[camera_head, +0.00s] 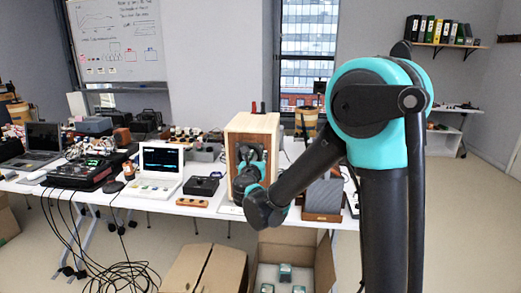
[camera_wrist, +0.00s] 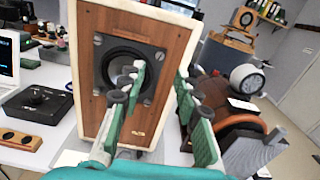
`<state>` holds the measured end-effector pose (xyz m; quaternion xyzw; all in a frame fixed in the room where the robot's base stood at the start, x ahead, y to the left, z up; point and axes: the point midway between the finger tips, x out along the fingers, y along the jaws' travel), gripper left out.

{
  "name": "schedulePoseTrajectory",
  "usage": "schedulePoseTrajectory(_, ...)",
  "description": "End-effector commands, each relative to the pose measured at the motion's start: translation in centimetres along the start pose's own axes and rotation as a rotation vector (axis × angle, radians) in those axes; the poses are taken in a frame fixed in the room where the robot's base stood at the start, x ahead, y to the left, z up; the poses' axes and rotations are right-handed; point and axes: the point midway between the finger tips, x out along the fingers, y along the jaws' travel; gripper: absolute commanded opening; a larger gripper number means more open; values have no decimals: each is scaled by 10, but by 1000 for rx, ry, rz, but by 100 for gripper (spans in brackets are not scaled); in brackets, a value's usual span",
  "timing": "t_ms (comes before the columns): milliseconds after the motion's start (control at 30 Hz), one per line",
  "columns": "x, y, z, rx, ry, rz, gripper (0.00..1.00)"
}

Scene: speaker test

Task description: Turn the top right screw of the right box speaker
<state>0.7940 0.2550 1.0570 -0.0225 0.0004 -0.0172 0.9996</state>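A box speaker (camera_head: 265,124) with light wooden sides stands on the white table; no second one like it is clearly visible. In the wrist view its brown front (camera_wrist: 120,20) carries a dark square driver plate with a round cone. A small light screw head (camera_wrist: 160,56) shows at the plate's top right corner, with others at other corners. My gripper (camera_wrist: 160,75) is open and empty in front of the speaker, its green-padded fingers reaching toward the plate. The top right screw shows between the fingers. Whether a finger touches the front cannot be told. In the head view my arm partly hides the speaker front.
A black box with a knob (camera_wrist: 38,102) stands left of the speaker. A white-cased screen (camera_head: 160,165) is farther left.

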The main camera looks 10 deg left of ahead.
Motion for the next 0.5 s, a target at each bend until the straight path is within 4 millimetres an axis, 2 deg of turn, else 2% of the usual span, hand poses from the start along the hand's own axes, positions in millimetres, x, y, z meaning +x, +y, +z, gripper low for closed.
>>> schedulePoseTrajectory(33, 11, -1, 0, 0, 0, -3, 33)
schedulePoseTrajectory(200, 42, -1, 0, 0, 0, -2, 33)
schedulePoseTrajectory(333, 60, -1, 0, 1, 0, -1, 33)
schedulePoseTrajectory(500, 73, 0, 0, 1, 0, -1, 33)
